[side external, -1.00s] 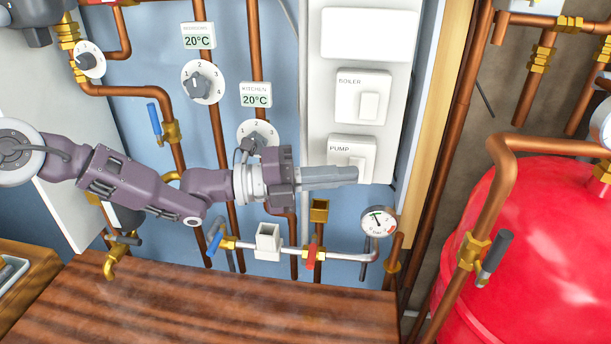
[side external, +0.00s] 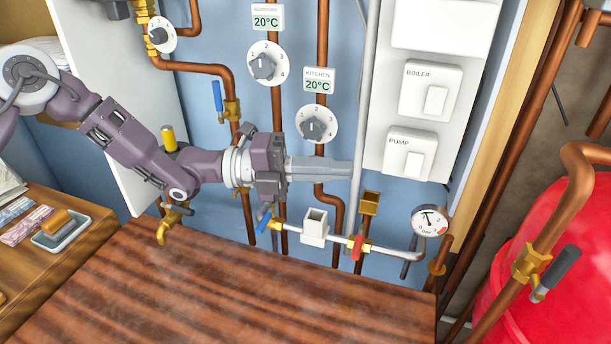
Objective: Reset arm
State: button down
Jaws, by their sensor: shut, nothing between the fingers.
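My gripper (side external: 346,169) is shut and empty. It points right, in front of the blue wall panel, below the kitchen dial. Its tips are left of the white switch panel and appear apart from the pump switch (side external: 415,165). The boiler switch (side external: 436,100) sits above the pump switch. The kitchen dial (side external: 317,124) has a 20°C display above it, and the bedrooms dial (side external: 264,66) is higher and to the left. My arm reaches in from the left edge.
A wooden worktop (side external: 200,290) fills the lower middle and is clear. Copper pipes, a pressure gauge (side external: 429,221) and a red-handled valve (side external: 356,246) lie below and right of my gripper. A red tank (side external: 560,240) stands at right. A small tray (side external: 60,230) is at left.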

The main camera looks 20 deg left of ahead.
jog(key=s+a+r+m+g+y, duration=0.2)
jog(key=s+r+m+g+y, duration=0.15)
jog(key=s+m, duration=0.5)
jog(key=s+a+r+m+g+y, duration=0.2)
jog(key=s+r+m, duration=0.2)
jog(key=s+m, duration=0.5)
jog(key=s+a+f+m+t+y, duration=0.1)
jog(key=s+a+m+y, duration=0.3)
jog(key=a, duration=0.4)
jog(key=s+a+m+t+y, duration=0.3)
jog(key=s+a+m, duration=0.3)
jog(key=a+m, duration=0.3)
jog(key=s+a+f+m+t+y, duration=0.1)
jog(key=s+a+m+t+y, duration=0.1)
jog(key=s+a+m+y, duration=0.3)
jog(key=a+m, duration=0.2)
jog(key=a, duration=0.2)
jog(key=shift+s+f+t, duration=0.25)
jog(key=shift+f+t, duration=0.1)
